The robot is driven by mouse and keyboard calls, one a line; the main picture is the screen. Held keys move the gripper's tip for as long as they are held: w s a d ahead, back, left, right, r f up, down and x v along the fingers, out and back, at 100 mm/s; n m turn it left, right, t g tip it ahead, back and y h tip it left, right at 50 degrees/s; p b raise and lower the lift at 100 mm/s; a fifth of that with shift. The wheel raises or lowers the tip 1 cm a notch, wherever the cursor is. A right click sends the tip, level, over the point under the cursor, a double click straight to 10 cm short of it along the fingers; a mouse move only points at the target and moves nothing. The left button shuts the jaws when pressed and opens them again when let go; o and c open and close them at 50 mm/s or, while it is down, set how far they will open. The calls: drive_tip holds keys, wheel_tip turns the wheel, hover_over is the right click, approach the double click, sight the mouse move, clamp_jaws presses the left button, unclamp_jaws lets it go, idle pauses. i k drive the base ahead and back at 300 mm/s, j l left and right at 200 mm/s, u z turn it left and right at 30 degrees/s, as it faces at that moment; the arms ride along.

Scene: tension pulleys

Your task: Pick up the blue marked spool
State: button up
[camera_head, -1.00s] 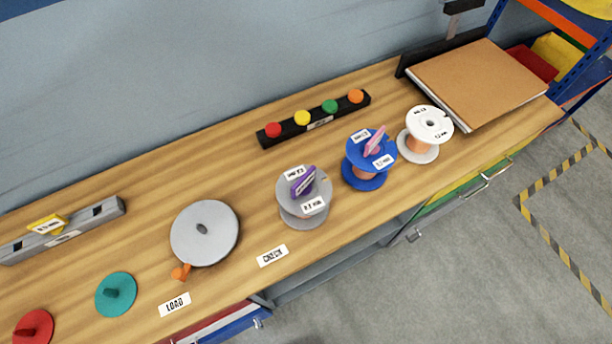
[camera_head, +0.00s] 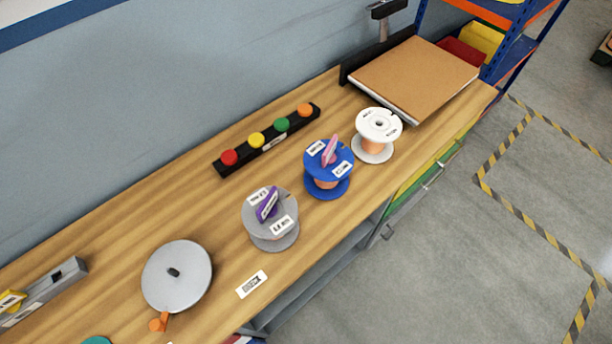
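The blue spool (camera_head: 327,181) stands upright on the wooden bench, right of centre. It has blue flanges, a copper-coloured winding, white labels and a pink tag (camera_head: 330,149) standing up from its top. A grey spool (camera_head: 257,214) with a purple tag stands to its left and nearer. A white spool (camera_head: 379,126) with a copper-coloured winding stands to its right and farther back. The blue spool is apart from both neighbours. My gripper is not in view.
A black strip with coloured buttons (camera_head: 268,141) lies behind the spools. A grey disc (camera_head: 177,276) with an orange knob lies at left. A brown board (camera_head: 413,77) lies at the bench's right end. Grey floor with striped tape is clear at right.

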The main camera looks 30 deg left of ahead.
sight(327, 170)
drive_tip(key=i+l, duration=0.15)
drive_tip(key=i, duration=0.15)
drive_tip(key=i+l+u, duration=0.1)
drive_tip(key=i, duration=0.2)
drive_tip(key=l+u, duration=0.1)
drive_tip(key=u, duration=1.9)
